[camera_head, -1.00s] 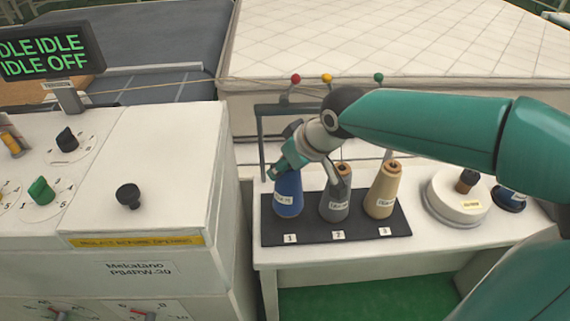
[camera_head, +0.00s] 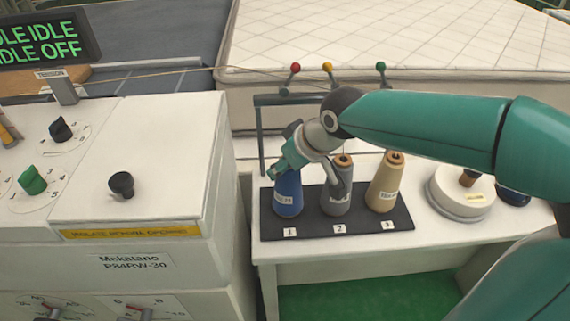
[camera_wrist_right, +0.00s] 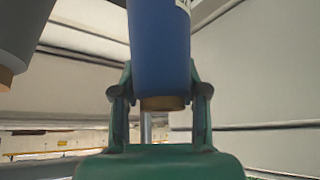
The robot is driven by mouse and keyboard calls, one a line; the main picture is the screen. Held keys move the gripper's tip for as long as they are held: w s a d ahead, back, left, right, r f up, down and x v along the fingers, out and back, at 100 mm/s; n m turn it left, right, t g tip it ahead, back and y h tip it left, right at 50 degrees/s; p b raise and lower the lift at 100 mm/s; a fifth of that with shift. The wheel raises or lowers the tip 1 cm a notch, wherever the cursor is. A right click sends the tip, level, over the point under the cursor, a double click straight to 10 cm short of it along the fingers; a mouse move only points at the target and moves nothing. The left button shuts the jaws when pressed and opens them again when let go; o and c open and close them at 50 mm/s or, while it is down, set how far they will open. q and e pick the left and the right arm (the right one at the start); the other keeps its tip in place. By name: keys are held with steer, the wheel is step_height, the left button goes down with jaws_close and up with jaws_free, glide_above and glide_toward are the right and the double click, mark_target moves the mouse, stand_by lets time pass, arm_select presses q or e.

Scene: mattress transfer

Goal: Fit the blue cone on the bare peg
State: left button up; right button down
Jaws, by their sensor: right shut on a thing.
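The blue cone (camera_head: 288,196) stands upright at label 1 on the dark pegboard (camera_head: 310,229). Its base looks level with the board, but I cannot tell whether it is fully down. My right gripper (camera_head: 287,173) is shut on its upper part. In the right wrist view the blue cone (camera_wrist_right: 160,50) lies between the fingers (camera_wrist_right: 160,92), its brown tip towards the palm. A thin metal rod (camera_wrist_right: 147,128) shows beyond that tip, in line with the cone. The peg inside the cone is hidden. My left gripper is out of view.
A grey cone (camera_head: 335,204) at label 2 stands close beside the blue one. A tan cone (camera_head: 385,187) is at label 3. A round white device (camera_head: 465,197) is to the right. The control cabinet (camera_head: 165,150) is on the left.

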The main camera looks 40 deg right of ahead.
steer(key=shift+f, duration=0.25)
steer(key=c, duration=0.5)
jaws_free()
steer(key=v, duration=1.2)
